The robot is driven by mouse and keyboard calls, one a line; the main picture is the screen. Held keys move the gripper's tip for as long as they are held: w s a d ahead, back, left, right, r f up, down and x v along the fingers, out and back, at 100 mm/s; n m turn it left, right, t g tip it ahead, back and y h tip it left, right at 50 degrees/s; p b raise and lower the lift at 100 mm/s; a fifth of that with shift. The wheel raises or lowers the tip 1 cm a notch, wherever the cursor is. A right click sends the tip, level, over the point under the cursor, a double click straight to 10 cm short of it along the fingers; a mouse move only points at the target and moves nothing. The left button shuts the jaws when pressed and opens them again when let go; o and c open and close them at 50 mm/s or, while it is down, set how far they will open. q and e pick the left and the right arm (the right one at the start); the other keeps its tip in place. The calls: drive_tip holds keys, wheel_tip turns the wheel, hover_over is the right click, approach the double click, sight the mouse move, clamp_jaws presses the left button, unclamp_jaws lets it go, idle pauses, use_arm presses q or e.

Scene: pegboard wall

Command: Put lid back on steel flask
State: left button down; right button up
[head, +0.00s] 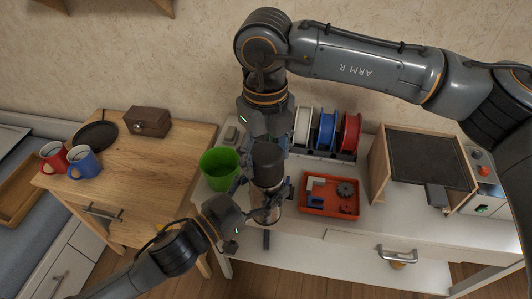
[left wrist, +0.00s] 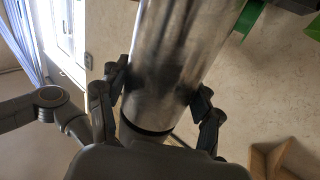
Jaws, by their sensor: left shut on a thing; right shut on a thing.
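The steel flask (left wrist: 178,55) fills the middle of the left wrist view. It is a shiny cylinder with a dark band near its lower end. My left gripper (left wrist: 157,103) is shut around its body. In the head view the flask (head: 264,213) shows only in part, behind my left gripper (head: 262,205). A dark grey rounded lid (head: 268,166) is directly above the flask, below my right gripper (head: 266,143), which is shut on it. The rim of the flask is hidden, so I cannot tell whether the lid touches it.
A green cup (head: 219,168) stands close left of the flask. An orange tray (head: 330,210) with small parts lies to the right. Filament spools (head: 327,130) stand behind. A wooden box (head: 148,122) and two mugs (head: 84,162) are on the left cabinet.

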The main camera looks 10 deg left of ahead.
drive_tip(key=m, duration=0.7)
drive_tip(key=shift+w+m, duration=0.1)
drive_tip(key=shift+m, duration=0.3)
drive_tip(key=m, duration=0.5)
drive_tip(key=shift+m, duration=0.4)
drive_tip(key=m, duration=0.5)
drive_tip(key=shift+m, duration=0.3)
drive_tip(key=m, duration=0.6)
drive_tip(key=shift+w, duration=0.1)
drive_tip(key=o, duration=1.1)
